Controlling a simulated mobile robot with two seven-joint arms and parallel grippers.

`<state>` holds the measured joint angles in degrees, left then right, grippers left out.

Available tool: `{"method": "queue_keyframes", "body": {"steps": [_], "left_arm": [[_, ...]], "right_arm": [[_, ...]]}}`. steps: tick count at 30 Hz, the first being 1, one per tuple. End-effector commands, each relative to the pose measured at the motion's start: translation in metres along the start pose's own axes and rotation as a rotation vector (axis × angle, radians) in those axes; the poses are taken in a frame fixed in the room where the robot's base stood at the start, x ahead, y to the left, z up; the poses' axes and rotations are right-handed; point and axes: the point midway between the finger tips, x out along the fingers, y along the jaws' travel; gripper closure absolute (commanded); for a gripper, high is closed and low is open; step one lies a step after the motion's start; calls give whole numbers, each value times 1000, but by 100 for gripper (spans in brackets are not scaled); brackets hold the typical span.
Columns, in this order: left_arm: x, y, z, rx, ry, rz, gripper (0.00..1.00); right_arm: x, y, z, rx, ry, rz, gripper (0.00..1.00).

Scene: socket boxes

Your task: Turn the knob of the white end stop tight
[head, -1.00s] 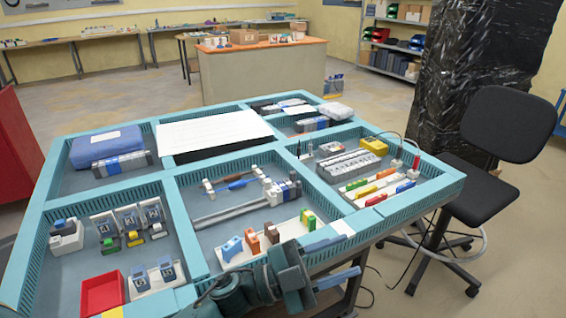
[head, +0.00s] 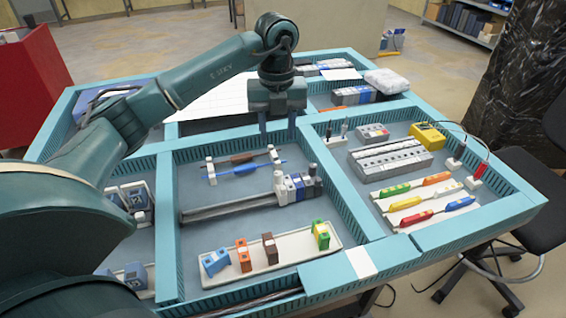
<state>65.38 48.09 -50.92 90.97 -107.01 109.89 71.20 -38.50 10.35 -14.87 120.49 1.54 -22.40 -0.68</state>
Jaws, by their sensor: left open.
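A metal rail (head: 225,207) lies in the front middle compartment with a row of blocks at its right end. A white block (head: 280,184) at the left of that row looks like the end stop; its knob is too small to make out. Blue and grey terminal blocks (head: 297,187) stand to its right. My left gripper (head: 277,137) points down above the back edge of this compartment, behind the blocks and apart from them. Its two fingers are spread with nothing between them. My right gripper is not in view.
Two screwdrivers (head: 243,170) rest on white holders behind the rail. A white tray (head: 275,258) with orange, blue, brown and green blocks lies in front. Teal dividers (head: 160,230) wall the compartment. Colored-handled tools and a yellow device (head: 426,136) fill the right compartment.

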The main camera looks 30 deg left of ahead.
Motion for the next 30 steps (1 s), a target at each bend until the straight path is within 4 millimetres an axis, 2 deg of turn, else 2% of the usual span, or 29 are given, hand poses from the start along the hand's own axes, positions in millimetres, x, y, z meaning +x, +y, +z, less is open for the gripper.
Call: {"method": "queue_keyframes", "body": {"steps": [9,15,21,30], "left_arm": [[66,0,-2,4,5,1,59],[99,-1,-1,3,3,-2,59],[113,-1,-1,5,2,-4,59],[115,-1,-1,5,1,-4,60]], "right_arm": [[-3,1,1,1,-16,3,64],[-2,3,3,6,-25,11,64],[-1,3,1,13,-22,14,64],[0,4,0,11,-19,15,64]]}}
